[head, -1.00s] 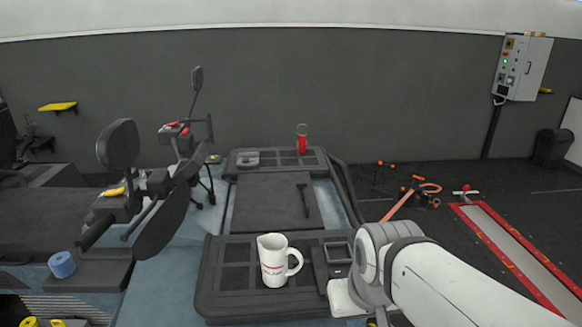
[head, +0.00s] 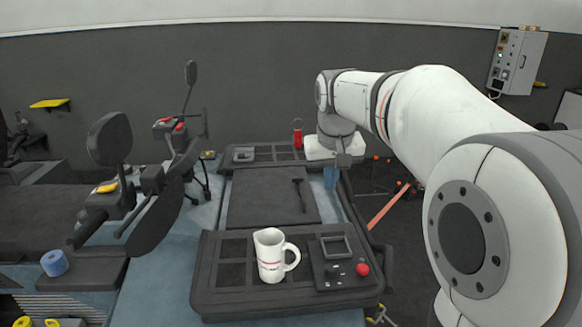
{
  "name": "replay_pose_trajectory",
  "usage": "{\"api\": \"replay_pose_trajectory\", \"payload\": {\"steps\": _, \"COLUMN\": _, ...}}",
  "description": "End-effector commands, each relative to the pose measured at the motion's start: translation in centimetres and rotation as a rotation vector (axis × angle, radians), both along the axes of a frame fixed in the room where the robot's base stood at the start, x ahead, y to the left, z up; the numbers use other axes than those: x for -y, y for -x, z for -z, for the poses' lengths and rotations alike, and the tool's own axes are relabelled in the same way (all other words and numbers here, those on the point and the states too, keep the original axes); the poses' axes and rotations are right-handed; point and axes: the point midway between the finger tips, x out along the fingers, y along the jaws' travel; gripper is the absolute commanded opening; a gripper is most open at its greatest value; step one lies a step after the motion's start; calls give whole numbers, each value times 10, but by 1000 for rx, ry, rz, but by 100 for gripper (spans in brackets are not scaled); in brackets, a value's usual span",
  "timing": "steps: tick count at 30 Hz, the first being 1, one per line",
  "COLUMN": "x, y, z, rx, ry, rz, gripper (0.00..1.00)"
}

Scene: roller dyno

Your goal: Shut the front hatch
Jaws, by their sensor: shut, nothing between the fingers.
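I cannot tell which part is the front hatch, and no lid stands clearly raised in the head view. A flat dark panel (head: 262,205) lies in the middle of the blue-grey deck, with a black T-shaped item (head: 300,194) on it. A black raised tray (head: 214,284) is at the near end and a similar black tray (head: 262,150) at the far end. My gripper (head: 331,180) points down beside the far tray's right end, shut and empty. It looks apart from the panel, though its height is hard to judge.
A white mug (head: 269,256) and a dark control box with a red button (head: 362,269) are on the near tray. A red bottle (head: 297,137) stands on the far tray. Handlebars with dark mirrors (head: 110,138) rise at left. My arm covers the right side.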

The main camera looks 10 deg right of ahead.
Motion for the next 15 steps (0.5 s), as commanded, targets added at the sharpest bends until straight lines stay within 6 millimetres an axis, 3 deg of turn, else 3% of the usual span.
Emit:
{"api": "replay_pose_trajectory", "payload": {"steps": 1, "x": -2, "y": -29, "z": -4, "rx": -1, "ry": 5, "rz": 0, "gripper": 0}}
{"api": "replay_pose_trajectory", "payload": {"steps": 6, "x": -9, "y": -109, "z": -15, "rx": 2, "ry": 26, "rz": 5, "gripper": 0}}
{"api": "replay_pose_trajectory", "payload": {"steps": 12, "x": -17, "y": -182, "z": -10, "rx": 7, "ry": 44, "rz": 20, "gripper": 0}}
{"api": "replay_pose_trajectory", "payload": {"steps": 15, "x": -20, "y": -204, "z": -4, "rx": 10, "ry": 52, "rz": 25, "gripper": 0}}
